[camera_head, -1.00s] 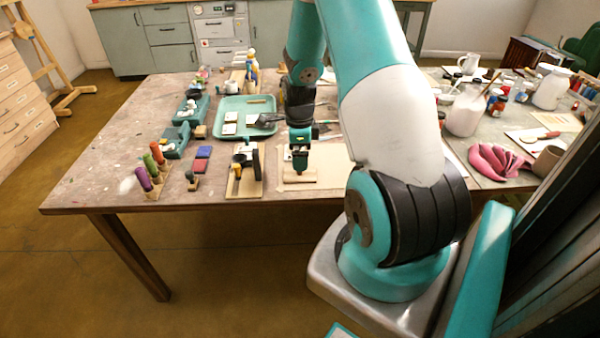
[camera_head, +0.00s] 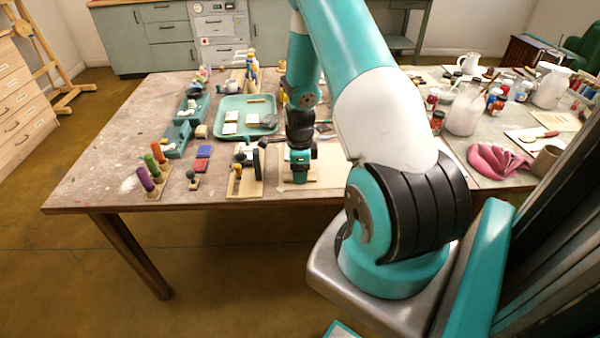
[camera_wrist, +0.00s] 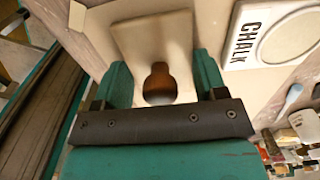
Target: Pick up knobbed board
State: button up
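The knobbed board (camera_wrist: 153,38) is a pale wooden plate in the wrist view, with a dark brown rounded knob (camera_wrist: 160,82) standing on it. My gripper (camera_wrist: 163,78) is open, with one teal finger on each side of the knob. Gaps show between the knob and both fingers. In the camera_head view my gripper (camera_head: 300,177) is low over the near edge of the table and hides most of the board.
A white plate marked CHALK (camera_wrist: 236,42) lies right of the board in the wrist view. In the camera_head view, a board with upright black and yellow pieces (camera_head: 240,190) stands close on the left. A teal tray (camera_head: 262,107) lies farther back. The table's front edge is near.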

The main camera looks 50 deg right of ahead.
jog(key=c, duration=0.3)
jog(key=shift+r, duration=0.15)
notch_tip(320, 180, up, 20)
dwell(0.4)
